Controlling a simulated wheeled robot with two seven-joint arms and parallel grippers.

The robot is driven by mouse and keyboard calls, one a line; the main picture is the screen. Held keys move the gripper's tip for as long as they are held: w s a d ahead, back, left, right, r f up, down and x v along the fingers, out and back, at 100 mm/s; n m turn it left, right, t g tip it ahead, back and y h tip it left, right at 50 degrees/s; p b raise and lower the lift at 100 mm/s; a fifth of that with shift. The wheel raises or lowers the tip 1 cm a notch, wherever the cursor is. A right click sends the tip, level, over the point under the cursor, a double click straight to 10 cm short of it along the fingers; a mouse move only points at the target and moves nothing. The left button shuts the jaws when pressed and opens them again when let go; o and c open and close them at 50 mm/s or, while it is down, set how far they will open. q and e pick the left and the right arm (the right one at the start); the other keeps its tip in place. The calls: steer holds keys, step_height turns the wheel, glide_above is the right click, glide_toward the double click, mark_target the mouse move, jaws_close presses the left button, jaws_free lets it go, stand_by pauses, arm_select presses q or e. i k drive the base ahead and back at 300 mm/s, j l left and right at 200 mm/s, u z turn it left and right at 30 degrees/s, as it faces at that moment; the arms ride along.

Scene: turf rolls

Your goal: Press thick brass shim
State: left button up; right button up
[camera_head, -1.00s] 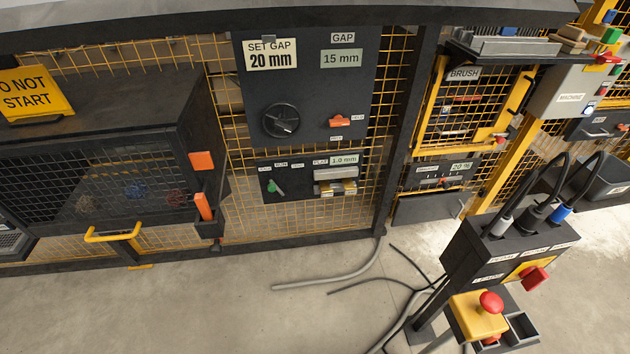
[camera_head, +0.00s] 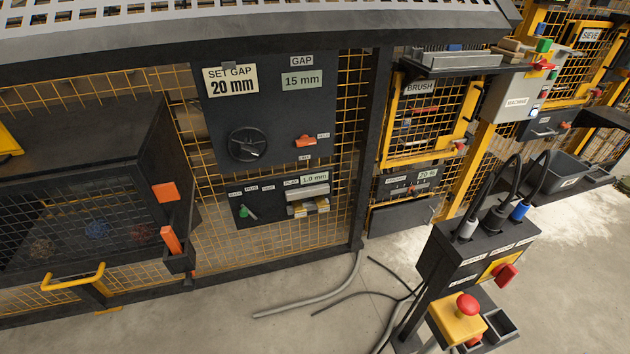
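In the head view a lower dark panel (camera_head: 262,206) carries a label reading 1.0 mm (camera_head: 314,179). Under that label are stacked pale metal bars (camera_head: 307,192) and small brass-coloured pieces (camera_head: 322,204); which of them is the thick shim I cannot tell at this size. A green switch (camera_head: 247,212) sits at the left of this panel. Above it, the gap panel (camera_head: 262,108) has a black dial (camera_head: 247,145), an orange-red lever (camera_head: 305,141), a "SET GAP 20 mm" card (camera_head: 231,80) and a 15 mm readout (camera_head: 302,80). Neither gripper shows.
A black mesh-fronted box with a yellow handle (camera_head: 73,278) stands at the left. A dark pedestal (camera_head: 470,250) with cable plugs, a red knob and a yellow box with a red button (camera_head: 466,304) stands at the right front. Hoses lie on the floor (camera_head: 230,335), which is otherwise clear.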

mark_target(322, 206)
steer(key=i+j+z, duration=0.25)
steer(key=i+j, duration=0.55)
steer(key=j, duration=0.15)
